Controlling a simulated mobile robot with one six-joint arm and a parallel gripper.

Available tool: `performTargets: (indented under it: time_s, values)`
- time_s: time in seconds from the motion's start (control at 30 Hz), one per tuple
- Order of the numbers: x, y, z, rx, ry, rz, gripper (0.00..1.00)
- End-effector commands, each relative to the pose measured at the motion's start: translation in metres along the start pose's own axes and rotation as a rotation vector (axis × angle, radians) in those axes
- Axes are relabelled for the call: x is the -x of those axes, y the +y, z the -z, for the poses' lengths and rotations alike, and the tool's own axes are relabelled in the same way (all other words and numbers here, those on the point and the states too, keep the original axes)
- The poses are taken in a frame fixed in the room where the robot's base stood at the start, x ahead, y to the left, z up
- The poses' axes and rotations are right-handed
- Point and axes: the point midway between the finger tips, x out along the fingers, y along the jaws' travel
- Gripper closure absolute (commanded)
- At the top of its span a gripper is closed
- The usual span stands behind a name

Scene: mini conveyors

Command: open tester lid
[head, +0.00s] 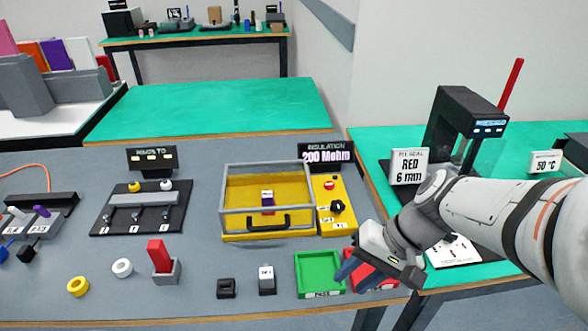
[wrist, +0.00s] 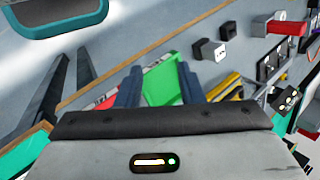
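The tester (head: 230,236) is a yellow box on the grey table. Its clear lid with a grey frame (head: 222,190) appears shut over it, and a black handle (head: 268,222) is at its front. A small purple and white piece (head: 267,200) shows inside. My gripper (head: 347,270) is right of and nearer than the tester, over the green and red trays at the table's front edge. In the wrist view my gripper (wrist: 160,80) has its two blue fingers apart with nothing held between them. The lid handle is not clear in the wrist view.
A yellow panel with a black knob (head: 337,207) and a 200 Mohm display (head: 326,156) adjoin the tester. A switch board (head: 140,207) is left.

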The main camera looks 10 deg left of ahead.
Motion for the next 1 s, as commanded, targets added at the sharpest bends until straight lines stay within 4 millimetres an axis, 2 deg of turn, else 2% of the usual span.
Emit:
performTargets:
  time_s: [0.03,0.13,0.23,0.4,0.53,0.73,1.0]
  values:
    - [-0.033,0.0,0.01,-0.027,-0.044,0.117,0.66]
    - [-0.059,-0.021,0.031,-0.063,-0.082,0.366,0.66]
    - [-0.072,-0.035,0.06,-0.093,-0.069,0.599,0.66]
    - [-0.074,-0.044,0.104,-0.126,0.013,0.87,0.66]
    - [-0.071,-0.045,0.121,-0.135,0.06,0.958,0.66]
    - [-0.073,-0.053,0.127,-0.136,0.076,0.989,0.66]
    - [-0.099,-0.091,0.131,-0.134,0.071,0.986,0.66]
